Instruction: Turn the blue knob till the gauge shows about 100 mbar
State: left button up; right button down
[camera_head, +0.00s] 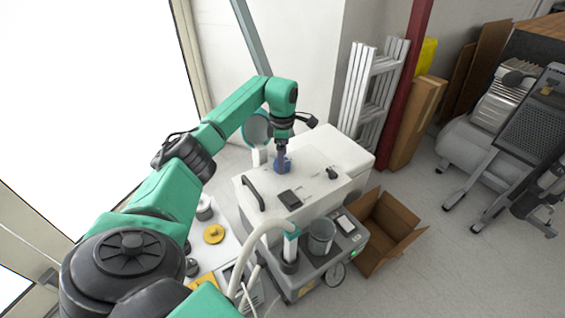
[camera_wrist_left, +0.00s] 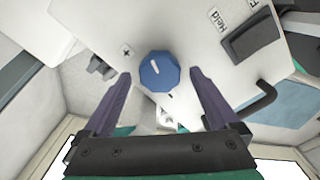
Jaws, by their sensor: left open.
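The blue knob (camera_wrist_left: 160,71) is faceted, with a white line on its top, and sits on a white panel with printed marks around it. In the head view the knob (camera_head: 284,166) is on top of the white machine (camera_head: 318,178), partly hidden by my left gripper (camera_head: 282,155). In the wrist view my left gripper (camera_wrist_left: 160,76) is open, one finger on each side of the knob, with visible gaps. My right gripper is not in view.
The machine top has a black handle (camera_head: 252,193) and a dark switch (camera_head: 290,200). A grey unit with a cylinder (camera_head: 320,236) and an open cardboard box (camera_head: 387,230) stand in front. A ladder (camera_head: 372,85) leans behind.

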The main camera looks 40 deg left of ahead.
pick_arm(q)
jog(key=shift+f, duration=0.6)
jog(key=c, duration=1.4)
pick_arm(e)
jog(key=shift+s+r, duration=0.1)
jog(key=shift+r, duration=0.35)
